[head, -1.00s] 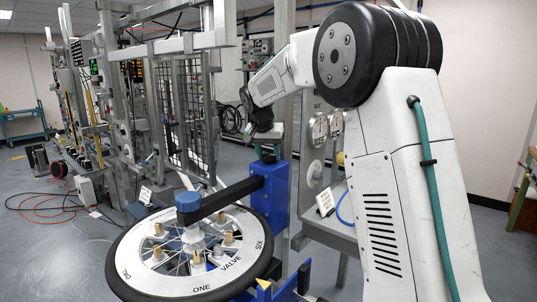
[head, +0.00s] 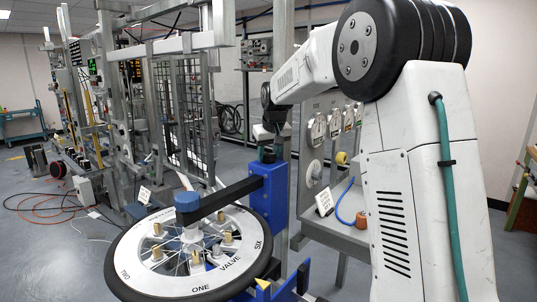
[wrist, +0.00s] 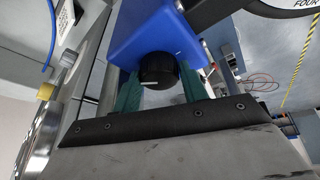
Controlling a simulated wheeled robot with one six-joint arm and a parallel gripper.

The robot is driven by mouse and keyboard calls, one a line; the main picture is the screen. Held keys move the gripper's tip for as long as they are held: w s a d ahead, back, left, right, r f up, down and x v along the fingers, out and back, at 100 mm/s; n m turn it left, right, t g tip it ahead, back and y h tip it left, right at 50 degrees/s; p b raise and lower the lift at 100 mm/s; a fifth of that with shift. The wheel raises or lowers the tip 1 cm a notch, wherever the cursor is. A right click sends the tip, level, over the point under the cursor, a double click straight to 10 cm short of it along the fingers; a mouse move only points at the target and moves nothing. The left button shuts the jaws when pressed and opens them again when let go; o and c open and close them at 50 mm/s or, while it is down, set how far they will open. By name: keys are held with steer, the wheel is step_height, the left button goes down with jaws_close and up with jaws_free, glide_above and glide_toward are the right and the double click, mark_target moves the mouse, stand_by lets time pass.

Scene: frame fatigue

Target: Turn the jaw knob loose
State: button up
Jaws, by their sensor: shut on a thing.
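The jaw knob (wrist: 158,70) is a black round knob on the end of a blue block, seen in the wrist view. The blue block (wrist: 150,35) is the top of a blue post that also shows in the head view (head: 272,192). My gripper (wrist: 158,88) has a green finger on each side of the knob and is shut on it. In the head view my gripper (head: 267,150) comes down over the top of the blue post, and the knob is mostly hidden there.
A wheel (head: 200,290) with a black tyre and lettered white ring lies flat, left of the post. A gauge panel (head: 318,150) and an orange object on a blue hose (head: 361,220) are at right.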

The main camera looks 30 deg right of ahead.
steer(key=shift+d+n, duration=0.1)
steer(key=shift+n, duration=0.5)
steer(key=shift+y, duration=0.3)
steer(key=o, duration=0.7)
steer(key=v, duration=0.7)
steer(key=shift+s+r, duration=0.2)
steer(key=shift+r, duration=0.15)
